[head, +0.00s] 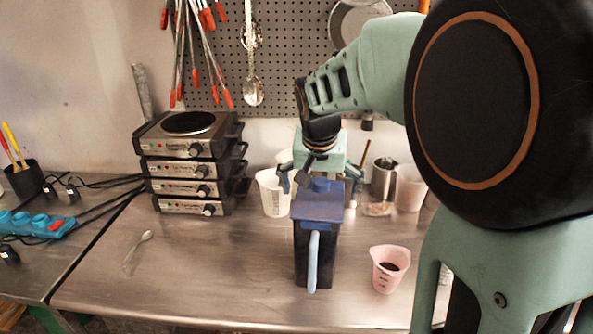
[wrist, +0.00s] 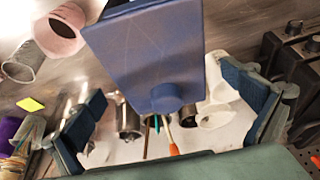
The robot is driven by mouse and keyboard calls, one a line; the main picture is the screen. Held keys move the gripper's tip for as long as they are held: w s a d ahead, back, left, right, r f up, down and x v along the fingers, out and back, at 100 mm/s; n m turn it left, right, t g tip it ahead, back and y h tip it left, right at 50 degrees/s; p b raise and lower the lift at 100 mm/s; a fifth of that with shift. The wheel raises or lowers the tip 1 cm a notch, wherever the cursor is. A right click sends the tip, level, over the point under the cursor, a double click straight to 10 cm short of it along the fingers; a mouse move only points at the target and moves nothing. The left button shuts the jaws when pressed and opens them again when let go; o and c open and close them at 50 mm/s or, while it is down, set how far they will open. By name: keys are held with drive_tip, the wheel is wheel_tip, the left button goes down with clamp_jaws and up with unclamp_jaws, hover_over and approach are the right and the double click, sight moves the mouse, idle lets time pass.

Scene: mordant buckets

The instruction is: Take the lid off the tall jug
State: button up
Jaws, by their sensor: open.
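The tall jug (head: 303,258) is dark with a pale blue handle (head: 314,262) facing the front of the steel table. Its flat blue lid (head: 318,208) sits on top. My gripper (head: 320,182) is over the rear of the lid, fingers wide apart. The lid hides most of the jug there.
A pink measuring cup (head: 389,268) stands right of the jug. A white beaker (head: 271,193) and a metal pitcher (head: 383,182) stand behind. Stacked hot plates (head: 192,168) stand at left, with a spoon (head: 138,246) in front. The front left of the table is mostly clear.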

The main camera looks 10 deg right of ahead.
drive_tip(key=shift+w+f, duration=0.2)
drive_tip(key=shift+f, duration=0.3)
drive_tip(key=c, duration=1.1)
drive_tip(key=shift+r, duration=0.1)
drive_tip(key=shift+c, duration=0.2)
